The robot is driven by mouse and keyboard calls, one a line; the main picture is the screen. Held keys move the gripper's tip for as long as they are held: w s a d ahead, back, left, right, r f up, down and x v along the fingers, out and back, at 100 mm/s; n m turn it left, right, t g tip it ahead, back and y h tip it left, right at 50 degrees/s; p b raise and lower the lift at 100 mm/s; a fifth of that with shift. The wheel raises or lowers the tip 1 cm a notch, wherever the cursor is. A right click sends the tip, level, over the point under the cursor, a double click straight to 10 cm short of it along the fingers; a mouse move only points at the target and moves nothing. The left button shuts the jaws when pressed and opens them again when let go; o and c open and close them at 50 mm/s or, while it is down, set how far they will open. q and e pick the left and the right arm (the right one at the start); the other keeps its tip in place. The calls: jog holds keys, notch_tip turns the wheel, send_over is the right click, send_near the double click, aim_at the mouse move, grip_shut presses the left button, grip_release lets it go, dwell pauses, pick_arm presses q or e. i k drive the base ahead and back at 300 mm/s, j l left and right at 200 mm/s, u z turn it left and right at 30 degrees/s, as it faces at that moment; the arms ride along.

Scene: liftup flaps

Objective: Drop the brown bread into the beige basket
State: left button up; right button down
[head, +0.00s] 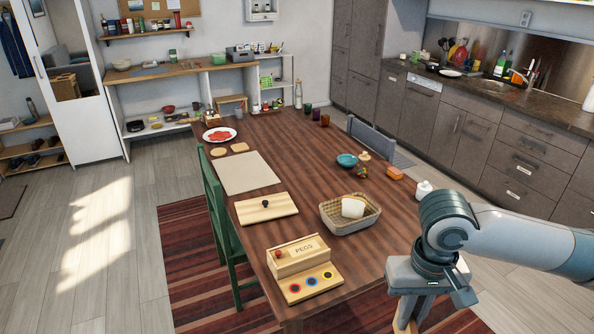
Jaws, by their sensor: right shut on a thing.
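The beige basket (336,226) stands on the right side of the table, and a pale loaf of bread (352,207) lies in it. My right gripper (406,314) is at the lower right, in front of and to the right of the basket, apart from it. It is shut on a tan-brown thing (404,325), which looks like the brown bread. Most of that thing is hidden by the gripper or cut off by the bottom edge of the picture. My left gripper is not in view.
The wooden table (310,165) also holds a pegs box (298,256), a board with a knob (266,208), a pale mat (246,172), a blue bowl (347,160) and a white jar (424,189). A green chair (222,230) stands at its left.

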aim_at(346, 222)
jog(key=u, duration=0.5)
jog(key=i+l, duration=0.4)
jog(key=l, duration=0.15)
jog(key=i+l, duration=0.85)
jog(key=l, duration=0.2)
